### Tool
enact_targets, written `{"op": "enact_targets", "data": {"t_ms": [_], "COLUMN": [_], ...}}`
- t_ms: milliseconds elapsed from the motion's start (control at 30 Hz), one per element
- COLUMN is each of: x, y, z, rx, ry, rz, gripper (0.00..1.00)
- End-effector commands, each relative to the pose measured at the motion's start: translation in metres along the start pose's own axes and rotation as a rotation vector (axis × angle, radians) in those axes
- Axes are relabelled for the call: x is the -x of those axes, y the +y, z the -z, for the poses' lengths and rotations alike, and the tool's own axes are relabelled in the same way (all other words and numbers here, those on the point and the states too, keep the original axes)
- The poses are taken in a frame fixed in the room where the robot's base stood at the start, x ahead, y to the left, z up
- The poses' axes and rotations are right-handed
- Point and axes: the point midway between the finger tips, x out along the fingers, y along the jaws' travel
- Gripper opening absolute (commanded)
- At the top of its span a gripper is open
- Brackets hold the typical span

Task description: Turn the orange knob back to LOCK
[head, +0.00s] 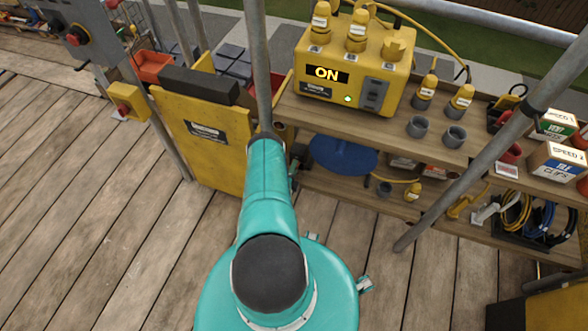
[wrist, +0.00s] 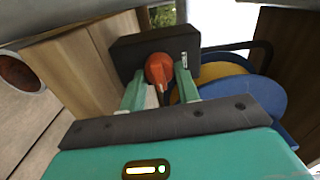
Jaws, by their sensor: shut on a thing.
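The orange knob (wrist: 159,67) sits on the front of a black box (wrist: 126,54) in the wrist view. My gripper (wrist: 160,72) has its two green fingers on either side of the knob and is shut on it. A small pale marking (wrist: 184,57) is on the box at the right of the knob, too small to read. I cannot tell which position the knob points to. In the head view my teal arm reaches toward the shelf, and the knob and my fingertips are hidden.
A blue reel disc (wrist: 250,103) is close at the right of my gripper; it also shows under the bench (head: 342,155). A yellow power box (head: 352,64) reading ON stands on the bench. Grey scaffold poles (head: 258,60) rise near my arm. A yellow panel (head: 200,120) stands left.

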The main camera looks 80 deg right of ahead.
Motion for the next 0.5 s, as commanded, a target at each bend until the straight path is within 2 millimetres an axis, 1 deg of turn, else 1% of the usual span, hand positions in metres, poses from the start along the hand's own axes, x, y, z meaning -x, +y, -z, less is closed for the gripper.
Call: {"op": "enact_targets", "data": {"t_ms": [33,200,500], "x": [0.0028,0.0028,0.0027], "y": [0.0016,0.0017,0.0017], "z": [-0.0017,-0.0019,-0.0021], "rx": [-0.019,-0.059,-0.072], "ry": [-0.003,-0.004,-0.005], "rz": [-0.004,-0.004,-0.004], "gripper": [0.09,0.09,0.09]}}
